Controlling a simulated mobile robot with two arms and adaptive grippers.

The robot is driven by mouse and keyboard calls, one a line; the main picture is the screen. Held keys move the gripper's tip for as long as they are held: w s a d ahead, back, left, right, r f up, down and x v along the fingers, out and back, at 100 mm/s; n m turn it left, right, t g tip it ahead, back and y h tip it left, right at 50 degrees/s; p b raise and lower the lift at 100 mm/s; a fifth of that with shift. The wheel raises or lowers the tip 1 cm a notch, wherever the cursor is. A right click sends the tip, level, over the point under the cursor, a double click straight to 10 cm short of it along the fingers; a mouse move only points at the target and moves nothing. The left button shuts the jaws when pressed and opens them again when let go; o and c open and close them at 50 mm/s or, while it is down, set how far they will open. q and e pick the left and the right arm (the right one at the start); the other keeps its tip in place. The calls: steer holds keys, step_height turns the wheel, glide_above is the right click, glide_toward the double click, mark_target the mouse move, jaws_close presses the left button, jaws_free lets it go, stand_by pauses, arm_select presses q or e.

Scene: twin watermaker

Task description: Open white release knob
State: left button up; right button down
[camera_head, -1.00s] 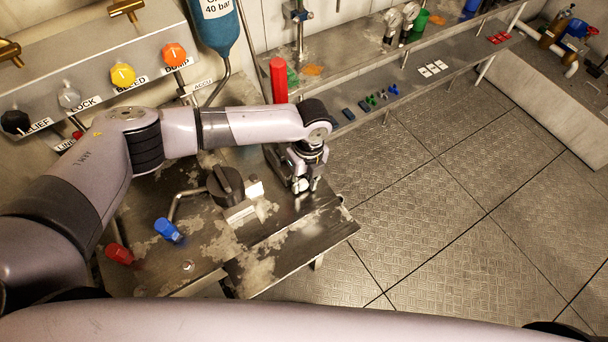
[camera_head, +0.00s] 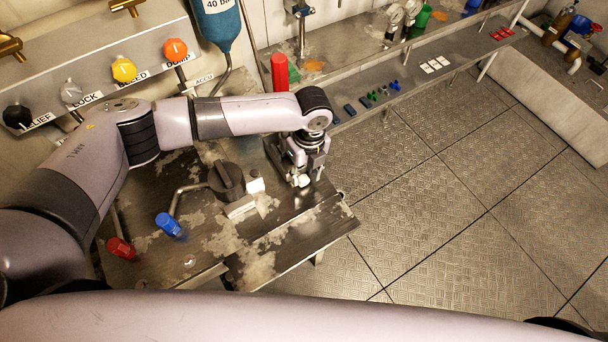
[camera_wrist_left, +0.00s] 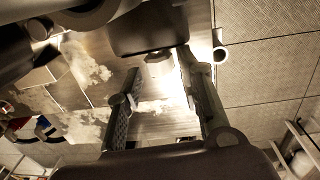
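My left gripper (camera_head: 302,176) points down over the right part of the metal bench (camera_head: 290,262). In the left wrist view its two fingers (camera_wrist_left: 160,80) stand apart, so it is open. A small pale, many-sided knob (camera_wrist_left: 158,64) lies near the gap between the fingertips, partly covered by a dark part of my arm above it. In the head view a round white piece (camera_head: 301,181), probably the same knob, shows just below the gripper. I cannot tell whether a finger touches it. My right gripper is not in view.
Blue (camera_head: 168,225) and red (camera_head: 121,248) handles stand at the front left. A red cylinder (camera_head: 279,72) stands behind my arm. The floor at right is clear.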

mark_target(307, 177)
arm_select(q)
step_height(307, 177, up, 10)
steer(key=shift+w+d, duration=0.2)
steer(key=shift+d, duration=0.1)
steer(key=shift+f, duration=0.15)
